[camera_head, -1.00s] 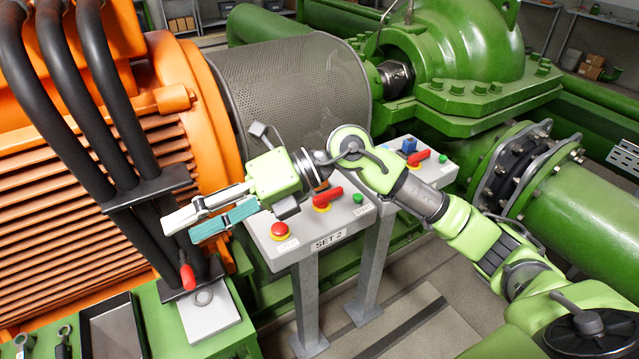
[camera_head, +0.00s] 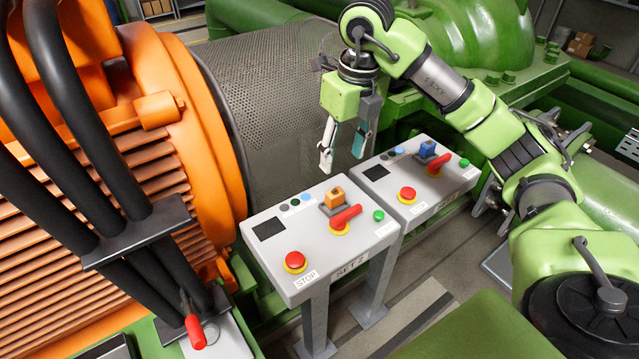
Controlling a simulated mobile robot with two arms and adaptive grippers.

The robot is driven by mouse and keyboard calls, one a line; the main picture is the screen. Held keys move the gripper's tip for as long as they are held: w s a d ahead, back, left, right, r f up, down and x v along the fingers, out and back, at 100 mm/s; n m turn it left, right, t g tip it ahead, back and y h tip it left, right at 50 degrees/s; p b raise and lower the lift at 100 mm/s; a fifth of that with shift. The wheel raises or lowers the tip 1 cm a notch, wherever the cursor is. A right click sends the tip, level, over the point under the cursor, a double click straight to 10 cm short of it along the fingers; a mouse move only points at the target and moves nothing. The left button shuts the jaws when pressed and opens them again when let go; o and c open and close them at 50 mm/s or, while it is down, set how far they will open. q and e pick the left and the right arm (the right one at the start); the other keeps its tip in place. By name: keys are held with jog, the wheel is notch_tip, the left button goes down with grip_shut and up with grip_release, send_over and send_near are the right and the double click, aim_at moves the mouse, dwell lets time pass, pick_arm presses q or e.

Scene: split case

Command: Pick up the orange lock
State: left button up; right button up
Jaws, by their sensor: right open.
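The orange lock (camera_head: 334,197) is a small block on the top of the SET 2 control box (camera_head: 270,258), just behind that box's red rotary handle (camera_head: 346,217). My right gripper (camera_head: 342,164) hangs above and behind the boxes with its two fingers pointing down. It is open and empty, and stands apart from the lock, up and slightly right of it in the picture. My left gripper is not in view.
A second control box (camera_head: 447,193) with a blue lock (camera_head: 427,150) and red handle stands to the right. A red stop button (camera_head: 295,262) is at the front left. The orange motor (camera_head: 170,130) and mesh guard (camera_head: 290,100) stand close behind and left.

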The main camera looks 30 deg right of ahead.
aim_at(335, 193)
jog(key=f, duration=0.2)
jog(key=f+p, duration=0.1)
jog(key=f, duration=0.4)
jog(key=shift+w+d+f+p, duration=0.15)
jog(key=shift+w+f+p, duration=0.1)
jog(key=shift+w+p, duration=0.1)
jog(key=shift+f, duration=0.25)
jog(key=shift+w+a+f+p, duration=0.15)
jog(key=shift+a+f+p, duration=0.05)
jog(key=shift+f+p, duration=0.6)
jog(key=shift+w+a+f+p, duration=0.15)
jog(key=shift+f+p, duration=0.35)
jog(key=shift+f, duration=0.75)
jog(key=shift+w+f, duration=0.15)
jog(key=shift+f, duration=0.35)
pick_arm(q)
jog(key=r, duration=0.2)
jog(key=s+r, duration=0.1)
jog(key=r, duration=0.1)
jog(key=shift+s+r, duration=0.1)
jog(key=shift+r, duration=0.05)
pick_arm(e)
jog(key=c, duration=1.2)
